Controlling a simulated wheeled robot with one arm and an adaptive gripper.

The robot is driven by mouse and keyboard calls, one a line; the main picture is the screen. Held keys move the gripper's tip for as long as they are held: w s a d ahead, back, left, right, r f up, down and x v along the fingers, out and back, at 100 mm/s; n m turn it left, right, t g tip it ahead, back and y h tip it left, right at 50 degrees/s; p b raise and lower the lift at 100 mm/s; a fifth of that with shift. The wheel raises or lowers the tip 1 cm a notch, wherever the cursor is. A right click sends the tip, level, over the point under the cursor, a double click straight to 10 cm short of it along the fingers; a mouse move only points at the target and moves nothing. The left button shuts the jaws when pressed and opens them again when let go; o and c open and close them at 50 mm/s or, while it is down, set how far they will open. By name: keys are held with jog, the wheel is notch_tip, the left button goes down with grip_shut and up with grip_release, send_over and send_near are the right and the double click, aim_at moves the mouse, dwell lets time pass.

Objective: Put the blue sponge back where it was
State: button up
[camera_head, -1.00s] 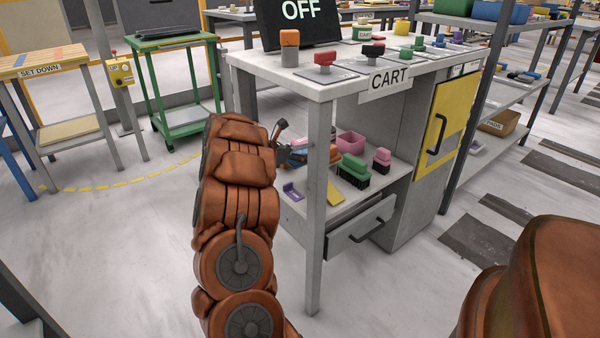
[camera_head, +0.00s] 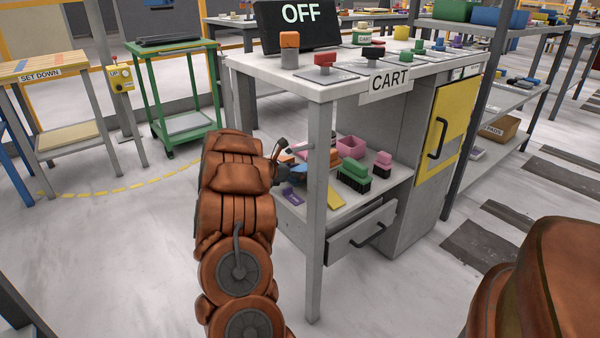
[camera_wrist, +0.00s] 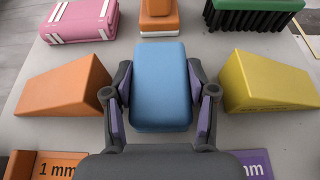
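The blue sponge (camera_wrist: 162,85) is in the middle of the wrist view, between the two fingers of my gripper (camera_wrist: 160,75). The purple finger pads meet its left and right sides. The sponge's underside is hidden, so I cannot tell whether it touches the shelf.
An orange wedge (camera_wrist: 62,85) and a yellow wedge (camera_wrist: 265,82) flank the sponge. A pink-and-white block (camera_wrist: 80,20), an orange block (camera_wrist: 158,18) and a green brush (camera_wrist: 255,8) stand beyond. A table leg (camera_head: 318,220) and a partly open drawer (camera_head: 360,240) are close by.

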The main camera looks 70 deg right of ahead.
jog(key=o, duration=0.4)
jog(key=shift+o, duration=0.2)
jog(key=shift+r+p, duration=0.25)
jog(key=shift+p, duration=0.1)
jog(key=p+v, duration=0.2)
jog(key=v, duration=0.8)
jog(key=shift+w+a+p, duration=0.2)
jog(key=shift+p, duration=0.1)
jog(key=shift+w+a+r, duration=0.2)
jog(key=shift+w+a, duration=0.1)
jog(key=shift+a, duration=0.35)
